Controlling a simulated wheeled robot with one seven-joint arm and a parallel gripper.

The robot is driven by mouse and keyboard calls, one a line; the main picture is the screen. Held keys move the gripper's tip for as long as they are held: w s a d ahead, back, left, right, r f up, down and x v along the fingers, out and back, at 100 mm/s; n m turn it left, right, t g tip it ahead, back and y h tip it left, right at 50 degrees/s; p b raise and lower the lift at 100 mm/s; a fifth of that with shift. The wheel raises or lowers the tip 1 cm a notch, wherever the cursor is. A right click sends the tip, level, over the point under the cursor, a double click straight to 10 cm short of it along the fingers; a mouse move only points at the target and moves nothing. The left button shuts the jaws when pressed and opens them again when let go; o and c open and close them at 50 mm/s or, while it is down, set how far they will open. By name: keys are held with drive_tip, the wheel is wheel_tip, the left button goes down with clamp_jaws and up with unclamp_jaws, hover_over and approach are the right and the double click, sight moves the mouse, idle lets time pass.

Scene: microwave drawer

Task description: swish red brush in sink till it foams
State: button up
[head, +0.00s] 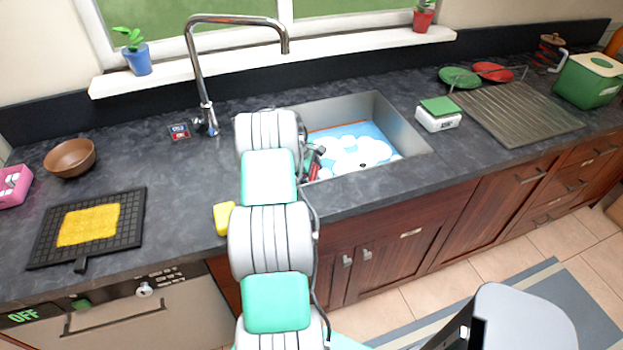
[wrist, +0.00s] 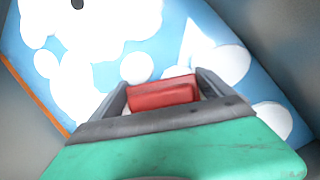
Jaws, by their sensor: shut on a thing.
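My gripper (wrist: 161,88) is shut on a red brush (wrist: 162,92); only a red block-like part of it shows between the fingers. In the head view my gripper (head: 312,160) is inside the sink (head: 405,125), near its left side, partly hidden by my arm. A bit of red brush (head: 314,172) shows beside it. The sink bottom is bright blue with large white cloud-like foam patches (head: 350,155), which also fill much of the wrist view (wrist: 90,45). I cannot tell whether the brush touches the blue surface.
A chrome faucet (head: 200,70) stands behind and left of the sink. A yellow sponge (head: 223,217) lies on the counter close to my arm. A black mat (head: 135,230) lies left.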

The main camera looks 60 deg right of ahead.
wheel_tip(320, 180, up, 25)
drive_tip(key=p, duration=0.9)
drive_tip(key=shift+r, duration=0.1)
